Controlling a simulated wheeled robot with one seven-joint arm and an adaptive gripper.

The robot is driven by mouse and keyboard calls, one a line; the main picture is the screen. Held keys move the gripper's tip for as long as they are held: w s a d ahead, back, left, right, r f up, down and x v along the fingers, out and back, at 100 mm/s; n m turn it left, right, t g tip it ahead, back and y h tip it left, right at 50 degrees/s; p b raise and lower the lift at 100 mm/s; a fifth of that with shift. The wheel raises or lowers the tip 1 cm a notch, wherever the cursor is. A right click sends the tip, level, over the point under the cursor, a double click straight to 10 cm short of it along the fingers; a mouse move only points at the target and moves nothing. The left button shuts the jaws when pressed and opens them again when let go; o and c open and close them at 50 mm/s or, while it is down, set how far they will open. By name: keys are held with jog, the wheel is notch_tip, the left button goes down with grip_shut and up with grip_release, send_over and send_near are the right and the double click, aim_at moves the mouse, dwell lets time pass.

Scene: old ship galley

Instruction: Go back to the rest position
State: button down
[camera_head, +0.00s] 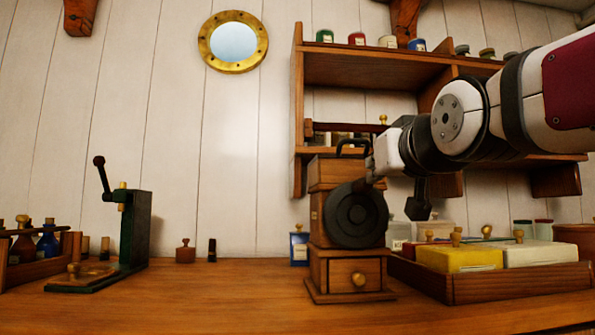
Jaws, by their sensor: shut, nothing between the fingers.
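My arm reaches in from the upper right, and its pale wrist is just right of the upper part of a wooden grinder (332,267). What looks like my gripper (418,212) is a small dark shape hanging below the wrist. It points down, is shut and seems empty, though its fingers are hard to make out. It is right of the grinder's dark wheel (357,214) and above the back left part of a wooden tray (490,287). I cannot tell how near the wrist is to a small grey part at the wheel's top.
A wall shelf (380,70) with jars is behind my arm. The tray holds a yellow box (460,258) and a white box (540,254). A green hand press (135,230) and a bottle rack (40,270) stand at left. The counter's middle front is clear.

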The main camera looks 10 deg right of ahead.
jog(key=s+f+g, duration=0.4)
jog(key=s+f, duration=0.2)
jog(key=f, duration=0.5)
jog(key=s+f+g, duration=0.4)
jog(key=s+f, duration=0.2)
jog(key=f, duration=0.6)
jog(key=s+f+g+p, duration=0.1)
jog(key=s+f+g, duration=0.4)
jog(key=s+f, duration=0.45)
jog(key=s+f+g, duration=0.4)
jog(key=s+f, duration=0.3)
jog(key=s, duration=0.5)
notch_tip(320, 180, up, 40)
jog(key=f+t+p, duration=0.1)
jog(key=t+p, duration=0.2)
jog(key=p, duration=3.5)
notch_tip(320, 180, down, 21)
jog(key=s+g+b, duration=0.1)
jog(key=g+b, duration=0.2)
jog(key=b, duration=1.7)
jog(key=shift+s+f, duration=0.2)
jog(key=shift+s, duration=0.2)
